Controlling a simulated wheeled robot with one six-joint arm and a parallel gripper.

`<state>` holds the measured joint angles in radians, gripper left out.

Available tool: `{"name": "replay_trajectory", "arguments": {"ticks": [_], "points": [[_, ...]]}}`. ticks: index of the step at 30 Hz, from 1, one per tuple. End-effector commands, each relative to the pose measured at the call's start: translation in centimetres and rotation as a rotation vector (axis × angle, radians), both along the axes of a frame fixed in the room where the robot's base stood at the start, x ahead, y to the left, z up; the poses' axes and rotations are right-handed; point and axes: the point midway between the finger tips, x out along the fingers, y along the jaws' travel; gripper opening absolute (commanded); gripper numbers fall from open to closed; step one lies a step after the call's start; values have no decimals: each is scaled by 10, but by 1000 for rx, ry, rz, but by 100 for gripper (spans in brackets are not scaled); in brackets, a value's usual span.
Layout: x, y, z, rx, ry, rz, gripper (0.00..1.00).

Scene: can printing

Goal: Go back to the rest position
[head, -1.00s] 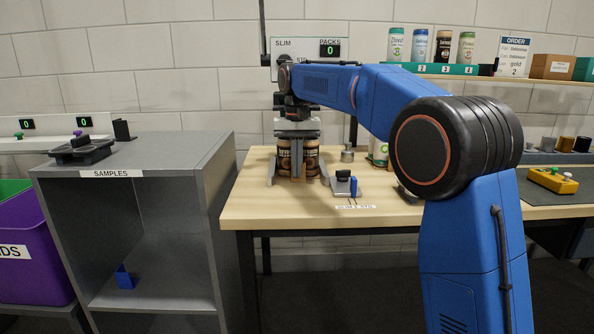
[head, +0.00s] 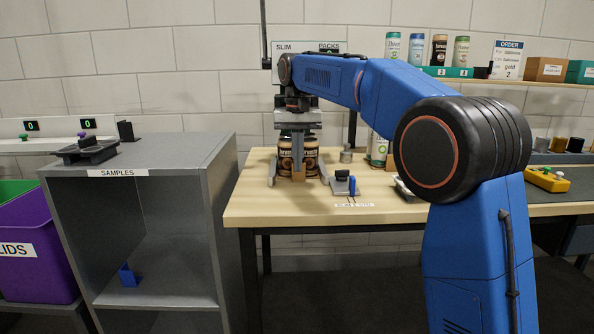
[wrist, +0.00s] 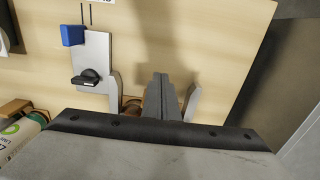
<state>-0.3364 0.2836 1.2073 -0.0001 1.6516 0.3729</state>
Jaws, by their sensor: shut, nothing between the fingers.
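My gripper (head: 297,150) points down at the slim pack station on the wooden table (head: 245,205). In the wrist view its two fingers (wrist: 160,95) are together with nothing between them. In the head view the fingers overlap brown cans (head: 285,160) standing between the station's grey side prongs. Whether they touch the cans I cannot tell. The wrist view shows only a sliver of brown beside the fingers. My arm reaches out from the right.
A grey samples cabinet (head: 225,190) stands left of the table, with a black fixture (head: 88,150) on top. A small stand with a blue tab (head: 352,186) is right of the cans. A purple lids bin (head: 35,250) is far left.

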Motion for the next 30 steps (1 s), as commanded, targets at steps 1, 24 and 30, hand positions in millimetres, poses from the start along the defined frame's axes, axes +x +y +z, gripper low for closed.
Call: {"name": "replay_trajectory", "arguments": {"ticks": [1,24,30], "points": [[1,0,8,1,-4,0,0],[-34,-35,71,12,-38,1,0],[-78,-72,64,22,-84,6,0]]}}
